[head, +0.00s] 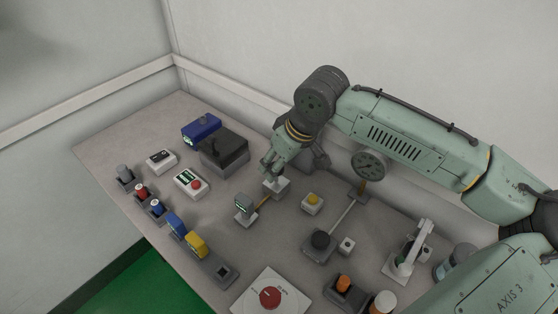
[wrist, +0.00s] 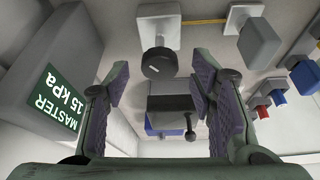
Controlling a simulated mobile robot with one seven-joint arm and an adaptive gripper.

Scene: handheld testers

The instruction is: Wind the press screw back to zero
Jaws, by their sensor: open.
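The press screw shows in the wrist view as a dark round knob (wrist: 159,62) on a short stem, mounted on a white block (wrist: 158,18). In the head view the white block (head: 279,187) sits on the bench just below my gripper (head: 268,168); the knob is hard to make out there. In the wrist view my gripper (wrist: 161,78) is open, with one finger on each side of the knob and visible space on both sides. A grey box (wrist: 60,50) with a green display reading "MASTER 15 kPa" stands close to the left finger.
A yellow line runs from the white block to a small grey display unit (head: 243,205). A black box (head: 224,150) and a blue unit (head: 201,127) stand at the back left. A yellow-button box (head: 312,203) is at right. Several small testers line the left edge.

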